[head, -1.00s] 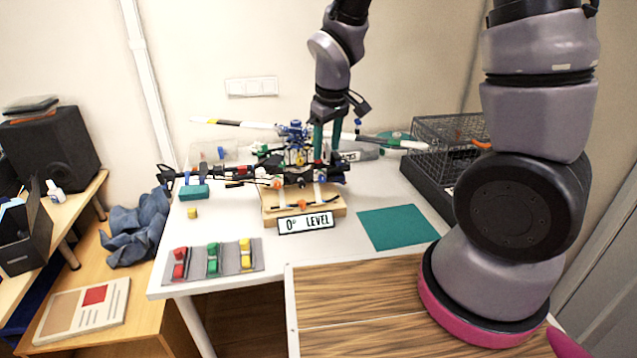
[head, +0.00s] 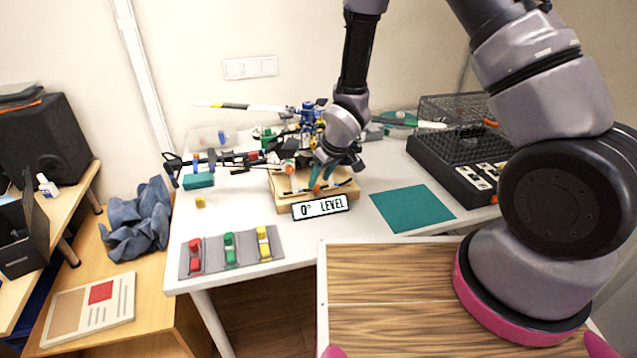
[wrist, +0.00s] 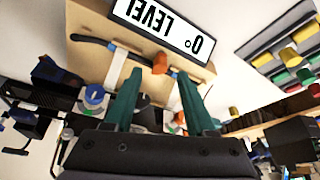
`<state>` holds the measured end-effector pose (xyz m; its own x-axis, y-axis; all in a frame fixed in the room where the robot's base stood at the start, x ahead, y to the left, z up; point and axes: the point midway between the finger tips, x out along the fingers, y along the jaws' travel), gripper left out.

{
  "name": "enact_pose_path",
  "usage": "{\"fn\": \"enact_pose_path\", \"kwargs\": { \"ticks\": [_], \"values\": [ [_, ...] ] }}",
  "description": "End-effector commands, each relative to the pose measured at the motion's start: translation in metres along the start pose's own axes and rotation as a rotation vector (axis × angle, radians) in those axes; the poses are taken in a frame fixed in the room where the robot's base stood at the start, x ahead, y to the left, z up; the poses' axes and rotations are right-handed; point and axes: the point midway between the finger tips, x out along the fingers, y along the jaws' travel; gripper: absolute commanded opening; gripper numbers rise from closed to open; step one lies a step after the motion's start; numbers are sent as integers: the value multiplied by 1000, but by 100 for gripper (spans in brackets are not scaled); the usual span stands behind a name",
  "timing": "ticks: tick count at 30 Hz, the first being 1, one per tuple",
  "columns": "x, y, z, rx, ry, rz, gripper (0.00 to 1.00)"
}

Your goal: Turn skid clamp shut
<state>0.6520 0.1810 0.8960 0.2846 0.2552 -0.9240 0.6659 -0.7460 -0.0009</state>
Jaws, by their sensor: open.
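An orange skid clamp (wrist: 160,63) stands on the wooden base (wrist: 90,22), by the dark skid rod, in the wrist view. It shows as a small orange spot (head: 317,188) in the head view. My gripper (wrist: 158,82) is open, its two teal fingers spread with the clamp just beyond and between their tips. I cannot tell whether either finger touches it. In the head view my gripper (head: 322,178) is low over the base, and my wrist hides part of the helicopter model (head: 308,115). The clamp's turn angle is unclear.
The "0° LEVEL" sign (head: 320,207) stands at the base's front edge, close to my gripper. A grey tray (head: 212,268) with red, green and yellow pieces lies front left. A teal mat (head: 412,208) lies clear on the right, before a black mesh case (head: 450,150).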

Motion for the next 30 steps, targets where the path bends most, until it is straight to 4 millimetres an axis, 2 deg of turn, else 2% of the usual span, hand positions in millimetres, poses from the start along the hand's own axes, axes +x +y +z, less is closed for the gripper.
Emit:
{"fn": "enact_pose_path", "kwargs": {
  "ticks": [3, 6, 16, 17, 18, 21, 26, 30],
  "values": [
    [16, 0, 0, -1, -2, 0, 56],
    [23, 0, 0, -1, -1, 1, 56],
    [26, 0, 0, -1, 0, 1, 56],
    [26, 0, 0, -1, 0, 1, 48],
    [26, 0, 0, -1, 0, 1, 33],
    [26, 0, 0, -1, 0, 1, 0],
    [26, 0, 0, 4, 0, 3, 0],
    [26, -2, 0, 71, -1, 31, 0]
  ]
}}
